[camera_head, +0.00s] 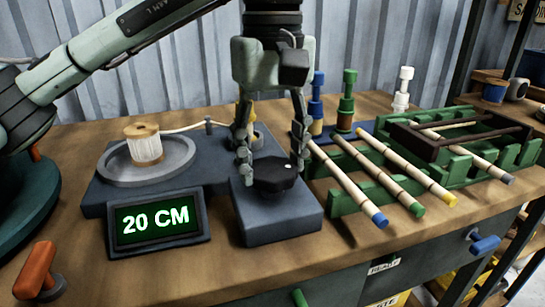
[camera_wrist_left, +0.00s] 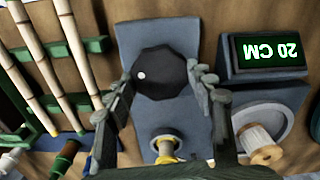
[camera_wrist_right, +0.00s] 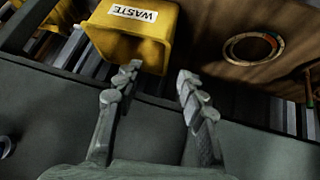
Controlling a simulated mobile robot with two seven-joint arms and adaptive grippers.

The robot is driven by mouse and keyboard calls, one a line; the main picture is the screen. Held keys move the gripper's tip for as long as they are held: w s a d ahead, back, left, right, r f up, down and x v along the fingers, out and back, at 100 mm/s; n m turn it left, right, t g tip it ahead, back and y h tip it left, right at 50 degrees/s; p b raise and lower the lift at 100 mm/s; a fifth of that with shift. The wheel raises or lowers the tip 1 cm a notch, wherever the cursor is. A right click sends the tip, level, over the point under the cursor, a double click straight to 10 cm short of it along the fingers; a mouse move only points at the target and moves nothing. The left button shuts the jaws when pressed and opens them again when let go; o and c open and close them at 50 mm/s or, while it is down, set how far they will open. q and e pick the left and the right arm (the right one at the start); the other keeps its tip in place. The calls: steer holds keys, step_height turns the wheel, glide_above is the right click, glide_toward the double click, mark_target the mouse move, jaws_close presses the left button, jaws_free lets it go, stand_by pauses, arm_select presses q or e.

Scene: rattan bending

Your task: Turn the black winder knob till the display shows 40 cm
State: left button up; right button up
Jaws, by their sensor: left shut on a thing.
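The black winder knob (camera_head: 274,174) sits on a dark grey block at the middle of the bench, with a small white dot on its top.
A spool (camera_head: 144,143) of pale cord stands on a round grey plate behind the display. Several rattan poles with coloured ends lie on a green rack (camera_head: 347,203) to the right. A yellow waste bin (camera_wrist_right: 128,36) is near my right gripper. An orange-handled lever (camera_head: 37,270) stands at front left.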

mark_target(272, 167)
arm_select(q)
steer(key=shift+m, duration=0.6)
steer(key=o, duration=1.2)
steer(key=shift+c, duration=0.2)
steer(key=shift+r, duration=0.1)
step_height(272, 167, up, 12)
